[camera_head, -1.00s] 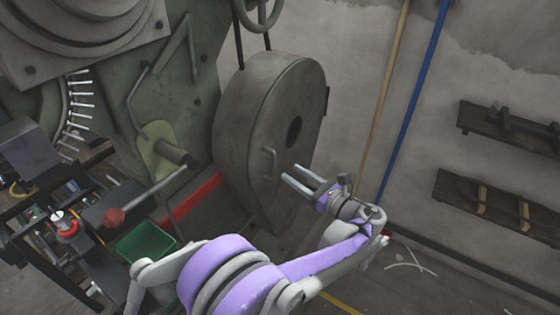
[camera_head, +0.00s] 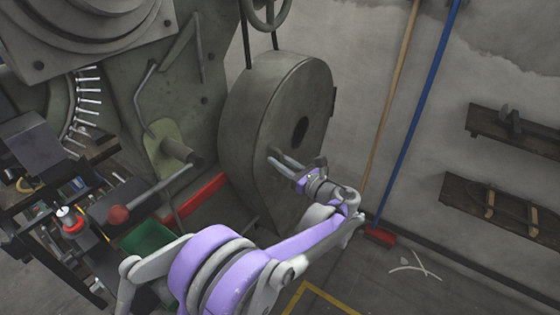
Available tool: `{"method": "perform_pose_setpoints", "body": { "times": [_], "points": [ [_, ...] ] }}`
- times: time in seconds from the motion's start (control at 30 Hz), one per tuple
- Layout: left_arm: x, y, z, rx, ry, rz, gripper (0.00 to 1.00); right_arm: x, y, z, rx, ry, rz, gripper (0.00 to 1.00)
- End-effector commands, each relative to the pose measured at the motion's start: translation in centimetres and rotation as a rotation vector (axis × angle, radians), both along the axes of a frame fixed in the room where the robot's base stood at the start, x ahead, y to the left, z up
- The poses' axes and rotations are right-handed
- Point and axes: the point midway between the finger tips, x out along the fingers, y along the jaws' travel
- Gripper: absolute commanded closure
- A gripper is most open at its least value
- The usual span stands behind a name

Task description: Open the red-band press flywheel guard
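The flywheel guard (camera_head: 270,110) is a large grey-green rounded cover with a dark hole in its face. It looks shut against the press (camera_head: 165,95), which has a red band (camera_head: 200,198) low on its side. My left gripper (camera_head: 271,157) is at the guard's face, left of and below the hole, where the guard's small handle is. Its two fingers look parallel with a gap between them, so it appears open. The fingers largely hide the handle, and I cannot tell whether they touch it. My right gripper is not in view.
A lever with a red knob (camera_head: 118,214) and a green bin (camera_head: 149,238) are left of my arm. Wall shelves (camera_head: 500,205) hang at the right. A blue pole (camera_head: 425,100) and a wooden pole (camera_head: 390,100) lean on the wall.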

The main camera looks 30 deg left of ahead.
Motion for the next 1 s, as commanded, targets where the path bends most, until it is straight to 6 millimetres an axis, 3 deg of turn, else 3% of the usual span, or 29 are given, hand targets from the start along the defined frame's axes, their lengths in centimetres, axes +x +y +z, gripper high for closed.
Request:
{"method": "perform_pose_setpoints", "body": {
  "times": [0.03, 0.13, 1.0],
  "points": [
    [0.0, -0.01, 0.0, 0.0, 0.0, 0.0, 0.85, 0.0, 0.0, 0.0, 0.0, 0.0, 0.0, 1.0],
    [-0.01, -0.02, 0.0, 0.0, 0.0, 0.0, 1.0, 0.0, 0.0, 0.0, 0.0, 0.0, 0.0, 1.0],
    [-0.02, -0.03, -0.02, 0.0, 0.0, 0.0, 1.0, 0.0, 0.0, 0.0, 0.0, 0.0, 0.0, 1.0]
  ]
}}
